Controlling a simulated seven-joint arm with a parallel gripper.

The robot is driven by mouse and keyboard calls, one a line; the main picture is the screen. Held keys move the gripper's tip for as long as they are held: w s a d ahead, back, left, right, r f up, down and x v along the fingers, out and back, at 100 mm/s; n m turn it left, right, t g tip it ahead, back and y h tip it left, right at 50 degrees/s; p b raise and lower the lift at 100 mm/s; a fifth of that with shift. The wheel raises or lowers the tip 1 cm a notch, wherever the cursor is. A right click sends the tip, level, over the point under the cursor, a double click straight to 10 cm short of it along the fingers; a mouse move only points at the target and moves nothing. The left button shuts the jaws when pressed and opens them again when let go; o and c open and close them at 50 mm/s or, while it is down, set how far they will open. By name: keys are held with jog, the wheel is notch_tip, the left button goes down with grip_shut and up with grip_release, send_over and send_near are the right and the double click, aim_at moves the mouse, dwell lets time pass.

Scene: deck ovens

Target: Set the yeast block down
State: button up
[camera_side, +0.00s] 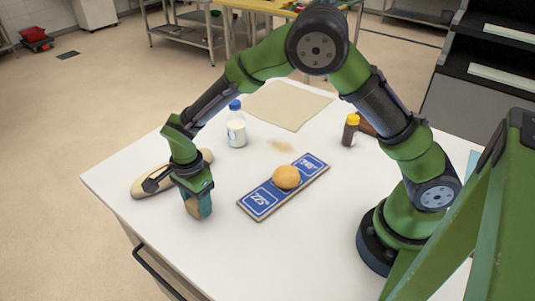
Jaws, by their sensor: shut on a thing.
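My gripper (193,190) points down over the left front part of the white table (290,255). It is shut on the yeast block (199,208), a small block with tan and teal faces. The block is upright below the fingers, and its upper part is hidden by them. Its lower end is at or just above the table top; I cannot tell whether it touches.
A long pale loaf (147,187) lies just behind my gripper. A blue board (262,200) with a round bun (286,177) lies to the right. A blue-capped milk bottle (236,130), a yellow-capped brown bottle (350,133) and a beige cloth (288,104) are farther back. The front table area is clear.

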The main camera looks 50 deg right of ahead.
jog(key=o, duration=1.1)
jog(key=shift+f, duration=0.1)
jog(key=shift+c, duration=0.2)
jog(key=s+d+r+n+t+y, duration=0.1)
jog(key=d+r, duration=0.1)
jog(key=r, duration=0.7)
jog(key=s+d+r+n, duration=0.2)
jog(key=d+r, duration=0.1)
jog(key=r, duration=0.6)
jog(key=s+d+r+n+t, duration=0.2)
jog(key=s+d+n+t, duration=0.1)
jog(key=s+d+n, duration=0.2)
jog(key=s+d+r+n+t+y, duration=0.1)
jog(key=s+d+r+n+t, duration=0.2)
jog(key=s, duration=0.7)
jog(key=d+n, duration=0.2)
jog(key=n, duration=0.1)
jog(key=shift+s+r, duration=0.25)
jog(key=shift+d, duration=0.1)
